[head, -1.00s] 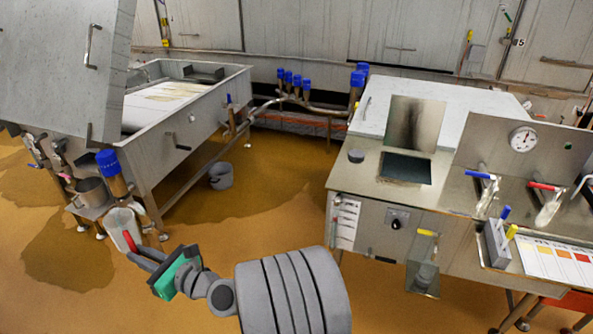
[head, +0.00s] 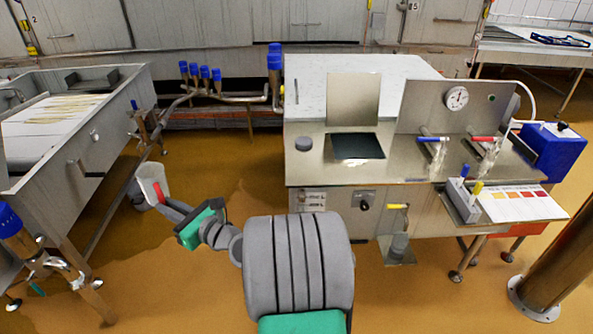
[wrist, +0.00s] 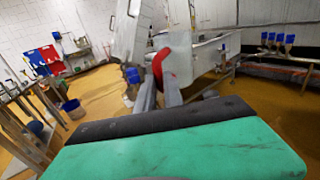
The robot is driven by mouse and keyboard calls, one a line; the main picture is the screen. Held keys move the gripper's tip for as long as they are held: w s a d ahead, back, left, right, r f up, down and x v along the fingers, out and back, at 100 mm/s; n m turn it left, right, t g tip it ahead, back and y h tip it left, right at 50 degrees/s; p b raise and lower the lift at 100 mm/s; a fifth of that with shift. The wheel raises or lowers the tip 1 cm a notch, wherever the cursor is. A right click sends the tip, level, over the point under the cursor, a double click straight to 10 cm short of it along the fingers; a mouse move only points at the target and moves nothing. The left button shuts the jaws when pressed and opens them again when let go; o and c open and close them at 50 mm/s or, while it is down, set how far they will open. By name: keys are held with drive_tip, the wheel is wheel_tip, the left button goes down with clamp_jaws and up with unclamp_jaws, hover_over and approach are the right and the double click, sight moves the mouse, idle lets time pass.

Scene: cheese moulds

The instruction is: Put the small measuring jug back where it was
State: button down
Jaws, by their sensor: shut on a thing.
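The small measuring jug (head: 150,176) is pale and translucent with a red handle. My gripper (head: 161,197) is shut on that handle and holds the jug in the air, left of the steel workbench (head: 330,176). In the wrist view the jug (wrist: 180,52) and its red part show between the fingers (wrist: 160,85), blurred. The jug looks roughly upright; whether it holds anything cannot be seen.
A long steel vat (head: 105,140) stands at the left. A blue box (head: 553,148) is at the right, near a steel post (head: 560,265). Open floor lies between vat and bench.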

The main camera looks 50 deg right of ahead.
drive_tip(key=s+d+r+m+h+b, duration=0.1)
drive_tip(key=s+d+m+h+b, duration=0.2)
drive_tip(key=d, duration=0.8)
drive_tip(key=s+d+m+h+b, duration=0.1)
drive_tip(key=s+d+h, duration=0.3)
drive_tip(key=d, duration=0.8)
drive_tip(key=s+d+m+g+h+b, duration=0.2)
drive_tip(key=s+d+m+h+b, duration=0.1)
drive_tip(key=s+d, duration=1.15)
drive_tip(key=w+d+f+b, duration=0.4)
drive_tip(key=w+d+f, duration=0.1)
drive_tip(key=w+f, duration=0.5)
drive_tip(key=shift+w+d+f+b, duration=0.15)
drive_tip(key=shift+w+f+b, duration=0.2)
drive_tip(key=shift+f, duration=0.6)
drive_tip(key=shift+f, duration=0.1)
